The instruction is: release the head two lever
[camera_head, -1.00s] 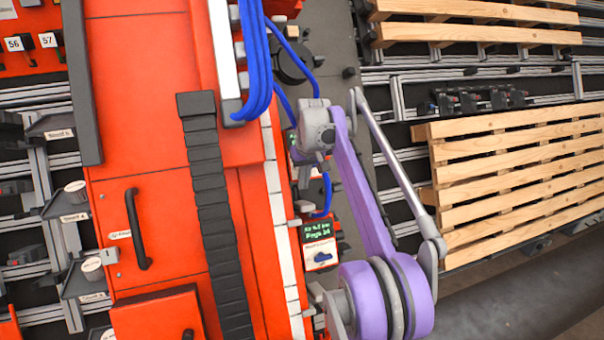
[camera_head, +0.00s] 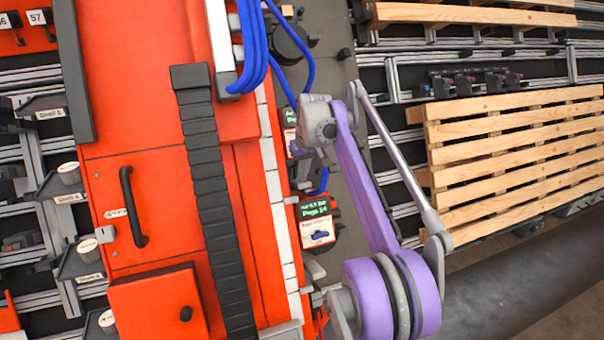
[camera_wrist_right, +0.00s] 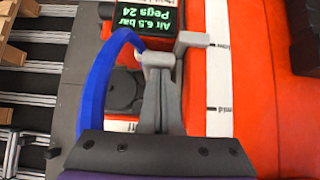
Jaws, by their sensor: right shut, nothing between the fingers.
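My right gripper (camera_wrist_right: 160,62) is shut and empty, its grey fingers pointing away from the wrist. In the head view my right gripper (camera_head: 303,184) is small and partly hidden by my wrist, just above the lower display. A light grey bent lever (camera_wrist_right: 194,40) sticks out beside the fingertips in the wrist view, over a white strip. The tips look close to it or touching; I cannot tell which. No label shows which head this lever belongs to. My left gripper is out of view.
A display reading "Air 6.5 bar, Pegs 24" (camera_wrist_right: 150,18) sits beyond the fingertips. A blue hose (camera_wrist_right: 95,85) arches close by on the left. The large orange cabinet (camera_head: 135,90) fills the left of the head view. A wooden pallet (camera_head: 520,150) stands at right.

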